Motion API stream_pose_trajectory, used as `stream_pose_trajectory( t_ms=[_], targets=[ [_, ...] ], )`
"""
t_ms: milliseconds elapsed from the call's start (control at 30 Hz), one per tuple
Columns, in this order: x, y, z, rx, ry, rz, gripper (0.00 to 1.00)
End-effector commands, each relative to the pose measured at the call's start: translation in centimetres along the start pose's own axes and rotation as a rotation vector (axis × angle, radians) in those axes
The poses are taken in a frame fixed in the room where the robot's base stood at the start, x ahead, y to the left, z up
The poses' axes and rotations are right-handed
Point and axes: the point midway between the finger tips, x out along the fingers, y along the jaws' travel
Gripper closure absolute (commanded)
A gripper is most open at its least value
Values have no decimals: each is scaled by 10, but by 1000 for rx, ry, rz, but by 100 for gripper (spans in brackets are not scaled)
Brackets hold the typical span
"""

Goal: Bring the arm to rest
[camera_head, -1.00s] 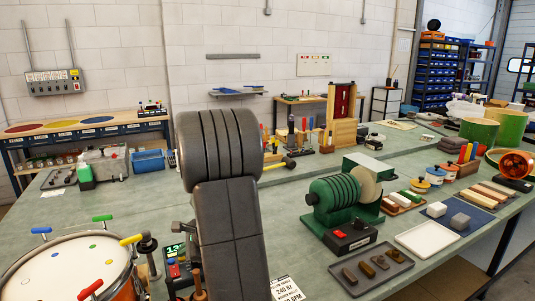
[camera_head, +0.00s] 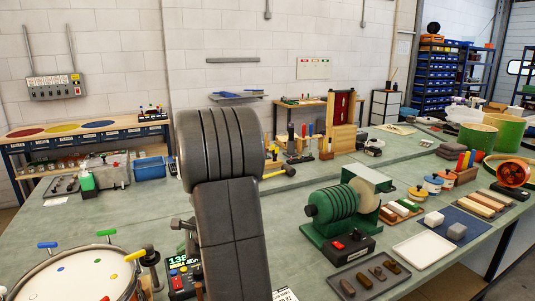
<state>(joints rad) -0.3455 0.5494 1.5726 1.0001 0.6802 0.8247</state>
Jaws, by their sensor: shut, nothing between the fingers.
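My arm shows as a thick dark grey ribbed joint (camera_head: 220,148) with a padded link (camera_head: 233,240) below it, in the middle of the head view. The joint stands upright in front of the bench. My gripper is not visible; its fingers are out of the picture or hidden behind the arm. The arm hides part of the bench behind it.
A drum (camera_head: 75,275) with coloured clips is at lower left, beside a box with a lit display (camera_head: 180,277). A green grinding machine (camera_head: 335,204) stands right of my arm, behind a dark tray (camera_head: 370,275). A white tray (camera_head: 425,246) lies farther right.

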Motion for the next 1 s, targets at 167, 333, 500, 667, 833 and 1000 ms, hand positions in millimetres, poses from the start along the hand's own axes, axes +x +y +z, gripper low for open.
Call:
stream_pose_trajectory(
  t_ms=[167,333,500,667,833,1000],
  targets=[
    [-10,-7,7,0,0,0,100],
    [-8,-6,6,0,0,0,100],
    [-7,-5,5,0,0,0,100],
    [-2,-2,2,0,0,1,100],
    [8,6,-6,0,0,1,100],
    [22,16,-16,0,0,1,100]
  ],
)
